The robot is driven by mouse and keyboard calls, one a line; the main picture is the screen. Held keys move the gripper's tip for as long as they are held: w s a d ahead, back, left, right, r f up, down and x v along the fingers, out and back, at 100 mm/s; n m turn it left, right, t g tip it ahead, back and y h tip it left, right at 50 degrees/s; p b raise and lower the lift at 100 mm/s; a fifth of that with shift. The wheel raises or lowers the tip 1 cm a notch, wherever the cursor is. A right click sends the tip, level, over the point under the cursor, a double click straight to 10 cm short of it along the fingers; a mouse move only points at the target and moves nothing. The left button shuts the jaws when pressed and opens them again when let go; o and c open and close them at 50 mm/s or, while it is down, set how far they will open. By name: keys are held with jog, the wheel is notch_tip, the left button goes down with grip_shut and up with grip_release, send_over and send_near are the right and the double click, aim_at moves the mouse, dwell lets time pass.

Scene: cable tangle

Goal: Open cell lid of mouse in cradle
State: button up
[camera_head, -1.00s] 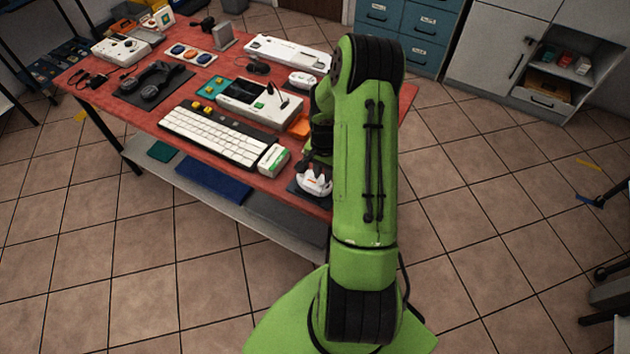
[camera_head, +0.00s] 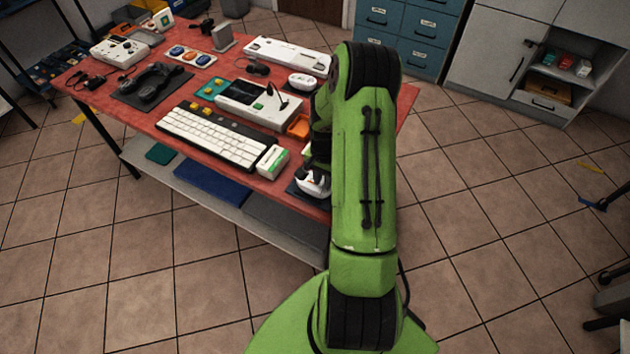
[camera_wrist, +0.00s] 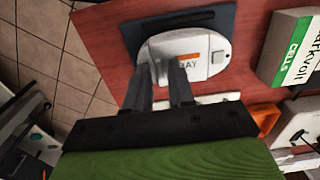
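The white mouse (camera_wrist: 206,45) sits in its dark cradle (camera_wrist: 222,17) at the table's front edge. An orange stripe and a label reading "BAY" mark its upper face, with a small light square beside them. No gap around a lid shows. My gripper (camera_wrist: 159,70) has its two dark fingers apart, with the tips over the near left part of the mouse. I see nothing held between them; whether they touch the mouse I cannot tell.
A white and green cell box (camera_wrist: 292,50) stands right of the mouse in the wrist view. An orange tray (camera_head: 299,127) lies behind it on the red table. A keyboard (camera_head: 213,137) and other devices fill the table to the left.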

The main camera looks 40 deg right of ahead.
jog(key=shift+f, duration=0.15)
dwell(0.6)
grip_shut()
